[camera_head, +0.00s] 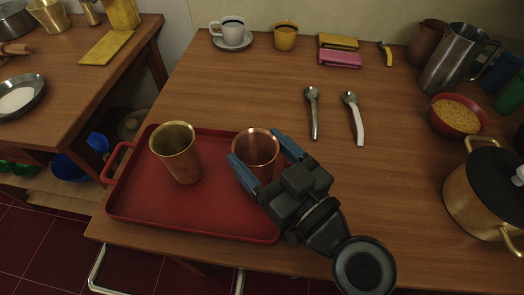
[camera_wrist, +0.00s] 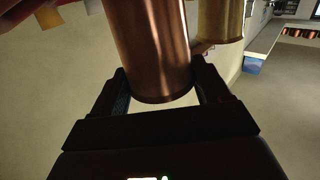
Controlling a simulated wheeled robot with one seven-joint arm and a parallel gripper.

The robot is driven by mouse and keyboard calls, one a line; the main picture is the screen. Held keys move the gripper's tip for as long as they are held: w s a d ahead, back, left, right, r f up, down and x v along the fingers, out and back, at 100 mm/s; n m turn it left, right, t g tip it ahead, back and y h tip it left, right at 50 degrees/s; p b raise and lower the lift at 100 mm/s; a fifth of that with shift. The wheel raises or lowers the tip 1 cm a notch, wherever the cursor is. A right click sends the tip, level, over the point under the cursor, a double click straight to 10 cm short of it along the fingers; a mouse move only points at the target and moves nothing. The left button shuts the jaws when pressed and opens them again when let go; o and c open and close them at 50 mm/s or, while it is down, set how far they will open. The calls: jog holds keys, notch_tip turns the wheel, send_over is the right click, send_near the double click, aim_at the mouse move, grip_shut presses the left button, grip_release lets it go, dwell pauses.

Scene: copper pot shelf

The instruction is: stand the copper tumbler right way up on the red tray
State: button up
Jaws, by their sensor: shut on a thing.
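The copper tumbler (camera_head: 256,146) is at the right part of the red tray (camera_head: 200,216), its open mouth facing up in the head view. My gripper (camera_head: 259,160) is shut on it, with one blue finger on each side. In the wrist view the copper tumbler (camera_wrist: 147,45) fills the space between my fingers (camera_wrist: 160,92). The tumbler's lower part is hidden behind my gripper in the head view, so I cannot tell whether its base touches the tray.
A brass tumbler (camera_head: 177,153) stands on the tray, left of the copper one. Two spoons (camera_head: 313,112) lie behind the tray. A red bowl (camera_head: 455,115) and a brass pot (camera_head: 480,195) stand at the right. The table's middle is clear.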

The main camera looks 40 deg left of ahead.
jog(key=shift+f, duration=0.15)
jog(key=o, duration=1.5)
jog(key=shift+r, duration=0.25)
jog(key=b+v, duration=0.1)
jog(key=v, duration=1.1)
jog(key=shift+b, duration=0.4)
